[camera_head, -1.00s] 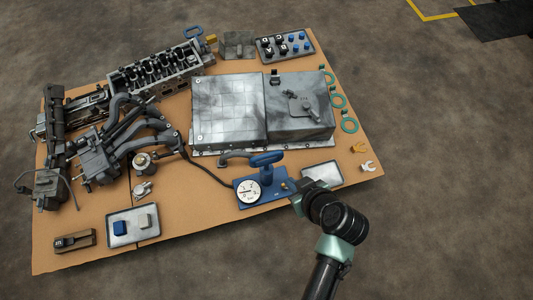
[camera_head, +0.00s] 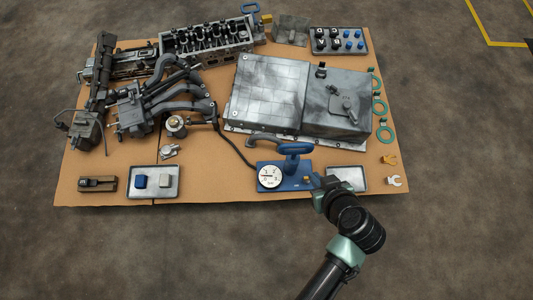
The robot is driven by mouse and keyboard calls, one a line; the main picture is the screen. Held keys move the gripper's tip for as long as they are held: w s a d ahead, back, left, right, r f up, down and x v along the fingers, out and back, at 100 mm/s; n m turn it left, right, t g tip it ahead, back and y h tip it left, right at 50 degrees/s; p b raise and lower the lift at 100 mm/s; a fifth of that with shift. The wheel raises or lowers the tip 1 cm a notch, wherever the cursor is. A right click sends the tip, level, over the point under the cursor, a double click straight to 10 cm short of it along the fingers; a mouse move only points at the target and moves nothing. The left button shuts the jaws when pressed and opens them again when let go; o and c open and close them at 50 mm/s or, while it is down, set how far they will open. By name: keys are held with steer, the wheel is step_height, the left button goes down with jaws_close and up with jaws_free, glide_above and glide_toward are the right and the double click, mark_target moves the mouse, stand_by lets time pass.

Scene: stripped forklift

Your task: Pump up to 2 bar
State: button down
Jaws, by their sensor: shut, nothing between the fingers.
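A blue hand pump (camera_head: 283,177) stands near the front edge of the brown board. Its blue T-shaped handle (camera_head: 295,149) sticks up at the back of the base. A round white gauge (camera_head: 270,176) sits on the pump's left part; its needle is too small to read surely. A dark hose (camera_head: 234,147) runs from the pump up and left toward a round metal fitting (camera_head: 176,123). My gripper (camera_head: 318,186) is shut and empty, just right of the pump's base. The tips are small and partly hidden; I cannot tell whether they touch the pump.
A large grey metal case (camera_head: 300,95) stands behind the pump. A shallow tray (camera_head: 347,178) lies behind my wrist at right. Another tray (camera_head: 154,183) with a blue and a grey block lies front left. Engine parts (camera_head: 150,100) fill the left. Green rings (camera_head: 380,107) lie right.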

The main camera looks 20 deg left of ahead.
stand_by(0.4)
steer(key=w+a+f+m+p, duration=0.1)
steer(key=w+m, duration=0.2)
steer(key=m, duration=1.5)
steer(key=w+a+m+p, duration=0.1)
steer(key=w+a+m, duration=0.1)
steer(key=m, duration=1.6)
steer(key=shift+w+f+p, duration=0.35)
steer(key=shift+w, duration=0.05)
steer(key=shift+a, duration=0.1)
